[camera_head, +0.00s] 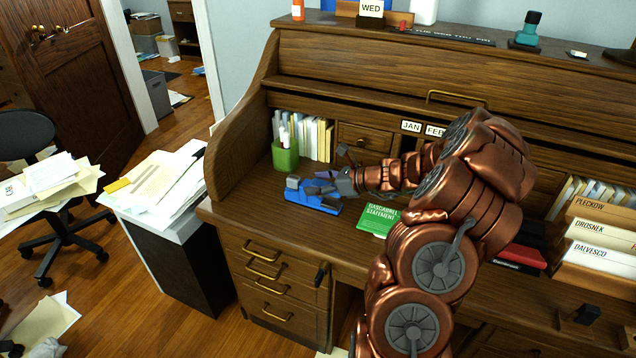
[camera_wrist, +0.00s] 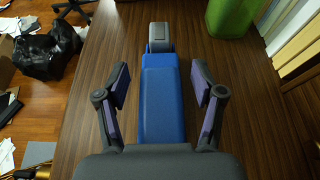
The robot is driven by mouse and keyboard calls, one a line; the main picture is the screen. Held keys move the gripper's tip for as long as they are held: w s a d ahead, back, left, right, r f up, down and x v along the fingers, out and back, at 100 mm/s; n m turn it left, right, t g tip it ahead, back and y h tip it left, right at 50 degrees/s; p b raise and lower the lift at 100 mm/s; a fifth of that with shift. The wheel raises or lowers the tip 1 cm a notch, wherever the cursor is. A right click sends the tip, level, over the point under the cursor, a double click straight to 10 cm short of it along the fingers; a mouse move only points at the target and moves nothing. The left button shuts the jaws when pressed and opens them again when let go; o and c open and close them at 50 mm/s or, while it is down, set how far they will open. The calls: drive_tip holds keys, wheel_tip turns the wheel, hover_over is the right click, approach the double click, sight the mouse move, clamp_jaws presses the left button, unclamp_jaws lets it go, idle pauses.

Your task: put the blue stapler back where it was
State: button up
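The blue stapler (camera_head: 312,196) lies on the desk top at the left, in front of the green cup. In the wrist view the stapler (camera_wrist: 162,100) runs lengthwise up the middle, with its grey end (camera_wrist: 160,38) away from me. My gripper (camera_head: 330,177) is at the stapler, and in the wrist view its two purple-padded fingers (camera_wrist: 160,88) stand on either side of it. The fingers are open, with a gap between each pad and the stapler. The stapler's near end is hidden behind my gripper's body in the wrist view.
A green cup (camera_head: 285,156) with pens stands behind the stapler, beside upright papers (camera_head: 317,138). A green book (camera_head: 380,217) lies to the right. A black and red stack (camera_head: 520,255) and labelled files (camera_head: 597,250) are farther right. The desk's left edge is close to the stapler.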

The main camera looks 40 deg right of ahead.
drive_tip(key=shift+r, duration=0.1)
drive_tip(key=v, duration=1.2)
drive_tip(key=s+a+r+n+g+y, duration=0.1)
drive_tip(key=s+a+n+g, duration=0.15)
drive_tip(key=a+n, duration=0.45)
drive_tip(key=s+a+r+n+g, duration=0.1)
drive_tip(key=s+a+n+g, duration=0.2)
drive_tip(key=a, duration=0.9)
drive_tip(key=s+a+r+n+g+y, duration=0.1)
drive_tip(key=a+n+g, duration=0.35)
drive_tip(key=a, duration=0.45)
drive_tip(key=s+a+n+g+h, duration=0.25)
drive_tip(key=s+a+n, duration=0.4)
drive_tip(key=s, duration=0.35)
drive_tip(key=s+d+n+h, duration=0.3)
drive_tip(key=s+n+h, duration=0.3)
drive_tip(key=s, duration=0.5)
drive_tip(key=n+g, duration=0.1)
drive_tip(key=n, duration=0.1)
drive_tip(key=shift+s+d+f+n+b, duration=0.2)
drive_tip(key=shift+s+d+n+b, duration=0.1)
drive_tip(key=shift+s+d+n, duration=0.1)
drive_tip(key=shift+h, duration=0.25)
